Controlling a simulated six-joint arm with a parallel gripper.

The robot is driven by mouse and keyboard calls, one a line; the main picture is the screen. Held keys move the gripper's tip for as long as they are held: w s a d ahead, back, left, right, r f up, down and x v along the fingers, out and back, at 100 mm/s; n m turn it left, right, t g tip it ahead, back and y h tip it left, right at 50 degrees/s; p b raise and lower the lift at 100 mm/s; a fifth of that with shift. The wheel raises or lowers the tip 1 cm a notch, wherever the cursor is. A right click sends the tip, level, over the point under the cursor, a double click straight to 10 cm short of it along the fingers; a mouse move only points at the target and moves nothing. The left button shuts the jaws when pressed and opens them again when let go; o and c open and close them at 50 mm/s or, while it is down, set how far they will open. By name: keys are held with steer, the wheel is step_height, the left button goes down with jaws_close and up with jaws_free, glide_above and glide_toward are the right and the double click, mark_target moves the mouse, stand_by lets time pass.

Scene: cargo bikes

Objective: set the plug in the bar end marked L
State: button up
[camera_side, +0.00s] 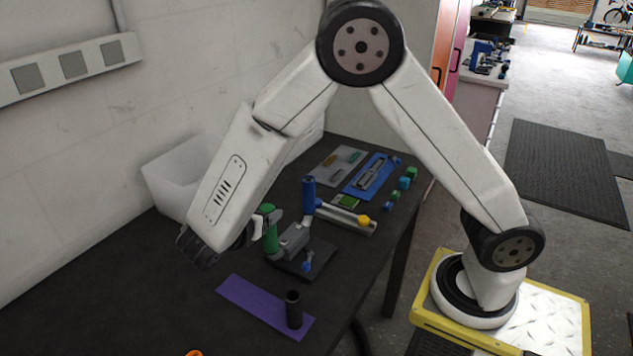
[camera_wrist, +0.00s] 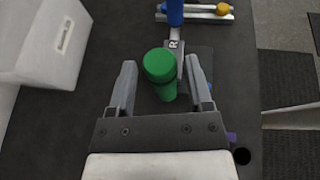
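My gripper (camera_wrist: 161,66) is open, its two grey fingers on either side of an upright green cylinder (camera_wrist: 160,72). Gaps show between the cylinder and the fingers in the wrist view. The green cylinder (camera_side: 269,236) also shows in the side view, beside a grey clamp-like stand (camera_side: 293,239). An upright blue cylinder (camera_side: 308,194) stands behind it. A label reading R (camera_wrist: 174,44) is near the blue cylinder (camera_wrist: 175,12) in the wrist view. I can read no L mark, and I cannot tell which piece is the plug.
A purple mat (camera_side: 245,298) with an upright black tube (camera_side: 293,312) is in front. A white bin (camera_side: 170,180) stands by the wall. A blue tray (camera_side: 360,185), a yellow-ended bar (camera_side: 345,214) and several small green and blue pieces lie at the back. The table's left front is mostly clear.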

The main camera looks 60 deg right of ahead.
steer(key=shift+o, duration=0.9)
steer(key=v, duration=0.7)
steer(key=shift+a, duration=0.4)
steer(key=shift+r, duration=0.1)
